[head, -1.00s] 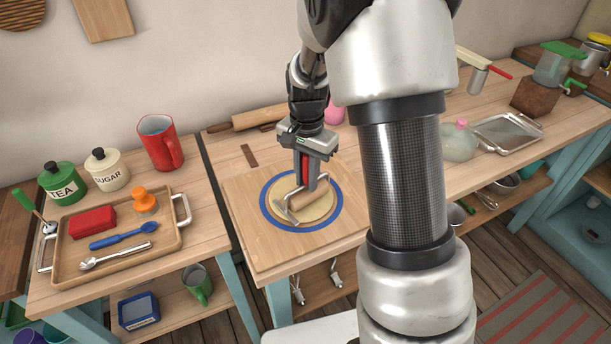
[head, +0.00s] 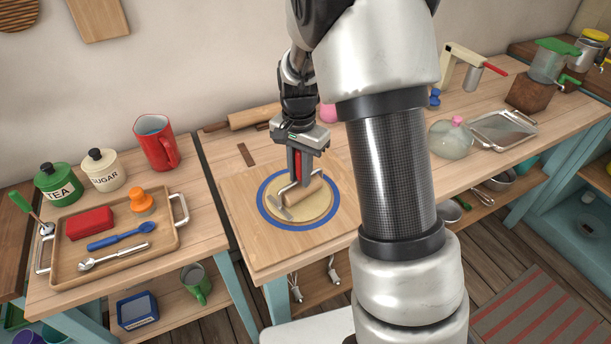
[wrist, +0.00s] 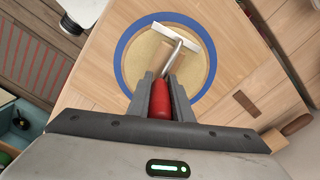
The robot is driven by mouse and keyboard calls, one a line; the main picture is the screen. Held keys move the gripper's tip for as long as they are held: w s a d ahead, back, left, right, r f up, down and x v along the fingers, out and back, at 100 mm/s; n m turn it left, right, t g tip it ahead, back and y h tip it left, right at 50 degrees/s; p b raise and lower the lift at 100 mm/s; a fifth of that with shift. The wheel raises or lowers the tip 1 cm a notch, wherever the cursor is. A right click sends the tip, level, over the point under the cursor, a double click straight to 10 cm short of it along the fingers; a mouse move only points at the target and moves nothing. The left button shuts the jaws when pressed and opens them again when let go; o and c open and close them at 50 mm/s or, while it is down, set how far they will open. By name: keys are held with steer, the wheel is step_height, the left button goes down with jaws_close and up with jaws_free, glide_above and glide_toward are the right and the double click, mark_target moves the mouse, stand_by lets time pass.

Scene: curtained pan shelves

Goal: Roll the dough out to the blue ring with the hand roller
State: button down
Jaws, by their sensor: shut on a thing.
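The dough (head: 316,211) is a flat pale round on the wooden board (head: 244,236), inside the blue ring (head: 272,218). A narrow band of bare board seems to show between the dough's edge and the ring. My gripper (head: 299,178) is shut on the red handle of the hand roller. The wooden roller (head: 303,193) lies over the dough, its metal frame around it. In the wrist view the red handle (wrist: 160,98) sits between my fingers (wrist: 160,90), and the dough (wrist: 143,48) shows beside the metal frame. Whether the roller presses on the dough I cannot tell.
A tray (head: 165,232) with a red block and spoons is at left. A red jug (head: 157,142) and canisters stand behind it. A rolling pin (head: 250,118) lies behind the board. A glass jar (head: 452,140) and metal tray (head: 500,130) are at right.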

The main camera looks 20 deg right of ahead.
steer(key=shift+w, duration=0.1)
steer(key=shift+w+a+f, duration=0.1)
steer(key=shift+w+a, duration=0.3)
steer(key=shift+w, duration=0.35)
steer(key=shift+w+a+f, duration=0.1)
steer(key=shift+w+a, duration=0.25)
steer(key=shift+w, duration=0.4)
steer(key=shift+p, duration=0.3)
steer(key=shift+w+a+p, duration=0.2)
steer(key=shift+w+a, duration=0.1)
steer(key=shift+w, duration=0.35)
steer(key=shift+w+a+p, duration=0.15)
steer(key=shift+w+a, duration=0.15)
steer(key=shift+w, duration=0.3)
steer(key=shift+s, duration=0.1)
steer(key=shift+s+d+r, duration=0.1)
steer(key=shift+s+d, duration=0.3)
steer(key=shift+s, duration=0.35)
steer(key=shift+s+d+r, duration=0.1)
steer(key=shift+s+d, duration=0.25)
steer(key=shift+s, duration=0.35)
